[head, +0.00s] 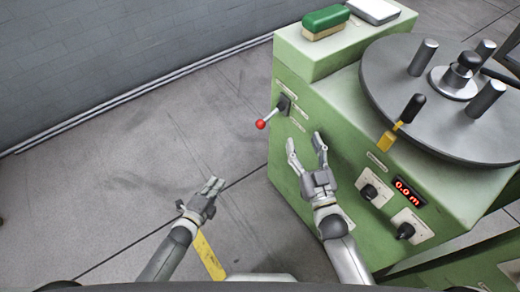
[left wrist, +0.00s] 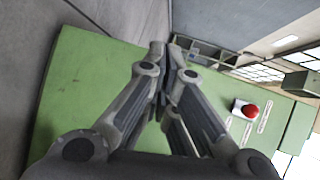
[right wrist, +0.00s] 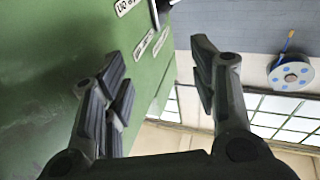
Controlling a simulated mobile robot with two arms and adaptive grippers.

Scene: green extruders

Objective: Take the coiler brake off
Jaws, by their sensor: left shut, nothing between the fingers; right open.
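A lever with a red ball knob (head: 261,124) sticks out from the side of the green coiler machine (head: 345,150), with small labels around it. A black-handled yellow lever (head: 400,124) stands at the edge of the dark coiler disc (head: 440,95). I cannot read which lever is marked as the brake. My right gripper (head: 305,140) is open and empty in front of the green side, right of and below the red knob. My left gripper (head: 213,184) is shut and empty over the floor, left of the machine. The red knob also shows in the left wrist view (left wrist: 250,110).
Two black knobs (head: 369,192) (head: 404,231) and a red display (head: 404,189) reading 0.0 m are on the front panel. A green-and-tan brush-like block (head: 325,22) and a grey-white block (head: 372,10) lie on top. Floor to the left is clear, with yellow tape (head: 208,256).

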